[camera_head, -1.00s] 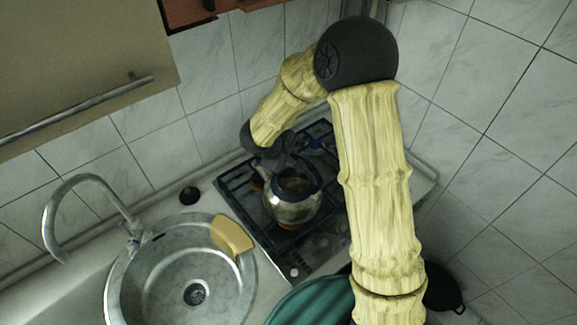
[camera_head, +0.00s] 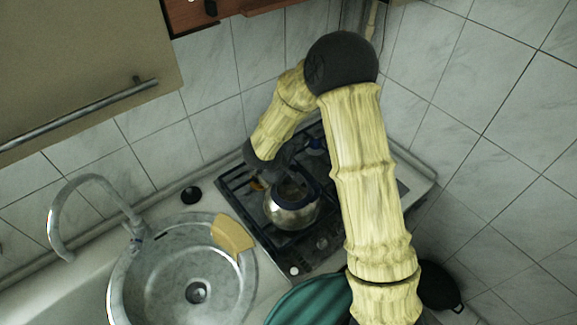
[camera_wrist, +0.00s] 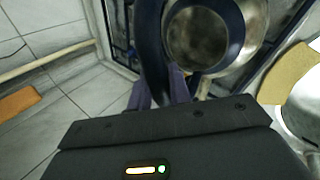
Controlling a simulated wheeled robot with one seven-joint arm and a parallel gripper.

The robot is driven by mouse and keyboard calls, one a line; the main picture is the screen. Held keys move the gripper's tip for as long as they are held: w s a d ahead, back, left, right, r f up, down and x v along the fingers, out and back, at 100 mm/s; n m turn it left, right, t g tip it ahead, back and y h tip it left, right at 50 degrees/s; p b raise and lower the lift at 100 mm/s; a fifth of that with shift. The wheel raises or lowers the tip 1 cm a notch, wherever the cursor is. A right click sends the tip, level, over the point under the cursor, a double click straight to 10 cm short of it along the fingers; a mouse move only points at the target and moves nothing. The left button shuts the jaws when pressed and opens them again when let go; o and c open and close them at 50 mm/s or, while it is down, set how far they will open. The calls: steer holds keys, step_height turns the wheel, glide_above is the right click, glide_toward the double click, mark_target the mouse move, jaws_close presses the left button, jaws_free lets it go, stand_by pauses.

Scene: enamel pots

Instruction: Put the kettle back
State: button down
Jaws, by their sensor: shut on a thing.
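The kettle (camera_head: 291,212) is a shiny steel pot with a dark blue rim and handle. It is at the gas stove (camera_head: 318,255), over the grate's left part in the head view; I cannot tell whether its base touches the grate. My gripper (camera_head: 283,168) is shut on the kettle's dark handle, above and behind its body. In the wrist view the fingers (camera_wrist: 168,88) close on the dark handle band, and the round kettle body (camera_wrist: 206,38) shows beyond them. My arm hides part of the stove's right side.
A round steel sink (camera_head: 190,285) with a curved tap (camera_head: 92,182) lies left of the stove. A yellow-tan piece (camera_head: 232,233) rests on its rim. A green round item (camera_head: 312,302) and a black pot (camera_head: 440,288) are in front. Tiled walls stand close behind and right.

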steer(key=shift+f+b, duration=0.3)
steer(key=shift+b, duration=0.25)
steer(key=c, duration=1.3)
jaws_free()
steer(key=shift+r+p, duration=0.4)
steer(key=shift+p, duration=0.2)
steer(key=b+v, duration=0.3)
steer(key=v, duration=0.9)
steer(key=shift+f, duration=0.1)
